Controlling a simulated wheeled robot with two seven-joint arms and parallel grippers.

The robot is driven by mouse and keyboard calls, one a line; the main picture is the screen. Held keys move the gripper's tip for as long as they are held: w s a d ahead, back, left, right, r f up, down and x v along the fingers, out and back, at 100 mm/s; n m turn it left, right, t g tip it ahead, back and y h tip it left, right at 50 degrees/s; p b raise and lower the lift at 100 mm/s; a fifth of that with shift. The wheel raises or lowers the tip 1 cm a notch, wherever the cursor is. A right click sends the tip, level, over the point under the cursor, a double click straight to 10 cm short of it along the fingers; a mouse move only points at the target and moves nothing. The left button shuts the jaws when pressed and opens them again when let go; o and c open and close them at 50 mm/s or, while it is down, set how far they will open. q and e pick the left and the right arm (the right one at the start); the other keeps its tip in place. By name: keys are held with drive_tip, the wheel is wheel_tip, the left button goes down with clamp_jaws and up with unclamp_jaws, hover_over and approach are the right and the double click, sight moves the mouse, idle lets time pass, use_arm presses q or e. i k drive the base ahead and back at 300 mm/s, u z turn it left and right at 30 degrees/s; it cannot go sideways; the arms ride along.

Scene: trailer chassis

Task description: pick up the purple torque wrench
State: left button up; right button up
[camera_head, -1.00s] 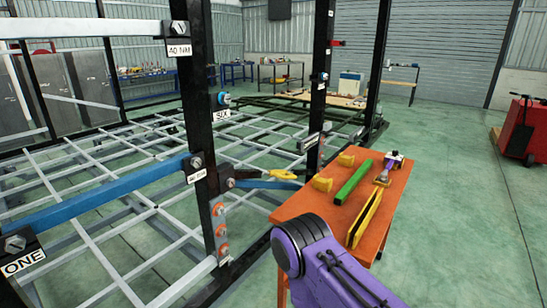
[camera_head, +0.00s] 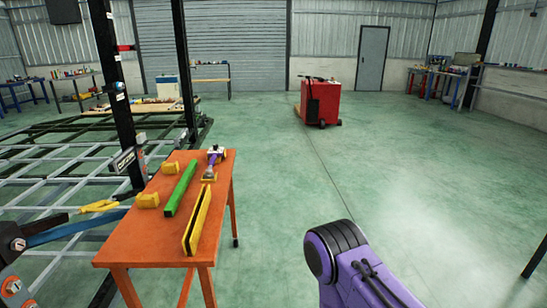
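The purple torque wrench appears to be the small tool with a purple shaft (camera_head: 211,166) at the far right end of the orange table (camera_head: 150,243). Its far end looks white and dark, and its near end meets a small yellow piece. It is too small to make out fully. A purple link of my own arm shows at the bottom right, apart from the table. Neither of my grippers is in view.
On the table lie a green bar (camera_head: 181,188), a yellow-and-black bar (camera_head: 197,220) and two yellow blocks (camera_head: 147,200). The metal chassis frame (camera_head: 60,172) stands left. A red cart (camera_head: 320,101) stands behind. The floor (camera_head: 290,180) right of the table is clear.

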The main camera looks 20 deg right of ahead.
sight(210, 173)
drive_tip(key=z, duration=1.6)
drive_tip(key=i, duration=3.4)
drive_tip(key=u, duration=2.6)
